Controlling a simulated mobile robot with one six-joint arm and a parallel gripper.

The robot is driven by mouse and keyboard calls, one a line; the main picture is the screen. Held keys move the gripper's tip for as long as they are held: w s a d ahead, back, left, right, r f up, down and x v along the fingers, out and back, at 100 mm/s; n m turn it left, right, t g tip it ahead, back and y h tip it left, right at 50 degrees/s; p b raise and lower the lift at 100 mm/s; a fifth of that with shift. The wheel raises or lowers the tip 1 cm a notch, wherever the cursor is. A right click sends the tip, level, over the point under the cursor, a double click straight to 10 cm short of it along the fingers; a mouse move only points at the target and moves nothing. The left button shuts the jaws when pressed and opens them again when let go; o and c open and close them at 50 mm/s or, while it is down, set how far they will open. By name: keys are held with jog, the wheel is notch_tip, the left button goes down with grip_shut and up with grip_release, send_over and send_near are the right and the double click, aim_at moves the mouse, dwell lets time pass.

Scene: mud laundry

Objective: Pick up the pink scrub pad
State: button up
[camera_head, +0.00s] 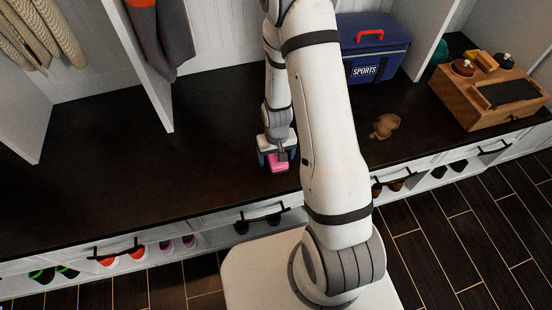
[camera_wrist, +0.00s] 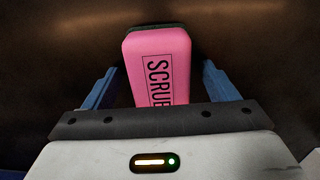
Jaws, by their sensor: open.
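The pink scrub pad (camera_wrist: 157,67) lies on the dark bench top, with "SCRUB" lettering on its pink face and a dark layer at its far end. In the head view the pad (camera_head: 278,165) shows as a small pink patch under the end of my arm. My gripper (camera_wrist: 160,85) is open, with one blue finger on each side of the pad. Gaps show between the fingers and the pad. The near end of the pad is hidden behind my gripper's body. My gripper (camera_head: 275,160) is low over the bench near its front edge.
The dark bench top (camera_head: 90,150) is clear to the left. A brown item (camera_head: 385,126), a blue "SPORTS" cooler (camera_head: 372,50) and a wooden box (camera_head: 490,95) stand to the right. White dividers (camera_head: 147,65) rise behind. Shoes sit in cubbies below the front edge.

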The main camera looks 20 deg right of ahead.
jog(key=c, duration=1.1)
notch_tip(320, 180, up, 10)
jog(key=shift+r+p, duration=0.1)
jog(key=shift+p, duration=0.95)
jog(key=shift+c, duration=0.2)
